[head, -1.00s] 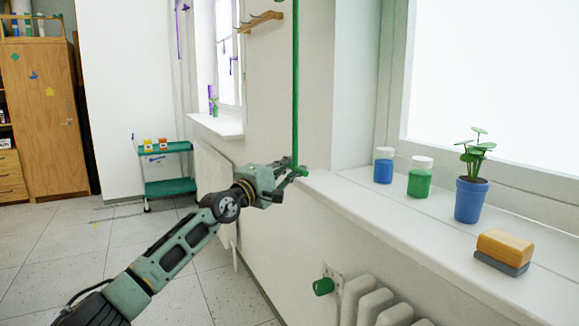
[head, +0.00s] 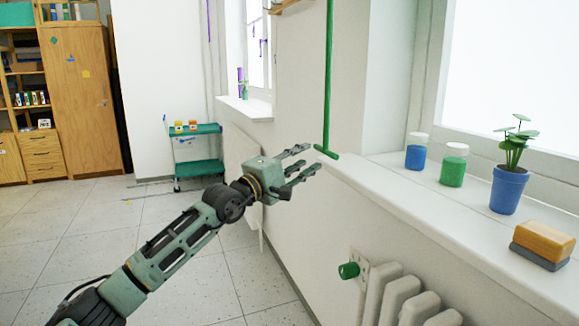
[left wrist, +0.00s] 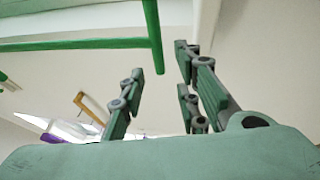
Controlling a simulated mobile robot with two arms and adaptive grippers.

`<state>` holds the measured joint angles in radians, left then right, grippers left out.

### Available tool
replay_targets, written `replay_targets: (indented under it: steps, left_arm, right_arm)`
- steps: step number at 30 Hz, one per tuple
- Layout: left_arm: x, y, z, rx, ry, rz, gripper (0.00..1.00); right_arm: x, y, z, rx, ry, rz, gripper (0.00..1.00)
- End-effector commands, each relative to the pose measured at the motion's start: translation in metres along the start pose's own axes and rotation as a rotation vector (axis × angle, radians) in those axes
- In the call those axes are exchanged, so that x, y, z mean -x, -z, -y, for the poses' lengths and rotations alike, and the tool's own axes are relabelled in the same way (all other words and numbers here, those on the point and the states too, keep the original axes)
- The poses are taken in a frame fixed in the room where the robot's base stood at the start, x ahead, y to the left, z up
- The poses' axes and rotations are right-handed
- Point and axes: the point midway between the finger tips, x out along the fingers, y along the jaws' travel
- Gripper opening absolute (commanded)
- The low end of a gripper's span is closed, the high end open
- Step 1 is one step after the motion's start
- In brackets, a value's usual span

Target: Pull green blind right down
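A long green pull rod (head: 328,80) hangs beside the right window recess, with a short green crossbar handle (head: 326,153) at its lower end, near the corner of the white sill. The blind it belongs to is out of view above. My left gripper (head: 304,160) is open and empty, with its fingers just left of the handle and apart from it. In the left wrist view the open fingers (left wrist: 165,95) spread below green bars (left wrist: 85,45), which look like the rod and handle. My right gripper is not in view.
The sill (head: 400,190) holds a blue jar (head: 416,157), a green jar (head: 453,171), a potted plant (head: 508,188) and a sponge or eraser block (head: 543,241). A radiator (head: 395,300) is below. A green cart (head: 195,170) stands farther back; the floor at left is clear.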

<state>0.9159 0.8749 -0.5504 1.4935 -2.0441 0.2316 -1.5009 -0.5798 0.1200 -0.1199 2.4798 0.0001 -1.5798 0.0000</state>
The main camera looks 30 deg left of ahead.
Motion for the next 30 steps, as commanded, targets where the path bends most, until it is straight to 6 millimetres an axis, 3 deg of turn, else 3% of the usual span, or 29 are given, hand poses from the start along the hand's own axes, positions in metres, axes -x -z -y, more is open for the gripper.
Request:
replay_targets:
  steps: [3,9,21,30]
  left_arm:
    - [0.022,0.0,0.002,-0.001,0.003,0.0,0.3]
    - [0.045,0.001,0.001,-0.001,0.002,-0.001,0.3]
    - [0.052,0.0,0.0,0.0,0.0,0.0,0.3]
    - [0.052,0.0,0.0,0.001,0.0,0.0,0.06]
  right_arm:
    - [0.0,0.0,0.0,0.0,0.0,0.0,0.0]
    - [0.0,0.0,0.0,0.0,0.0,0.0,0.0]
    - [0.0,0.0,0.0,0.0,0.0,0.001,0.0]
    - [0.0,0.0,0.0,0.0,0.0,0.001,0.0]
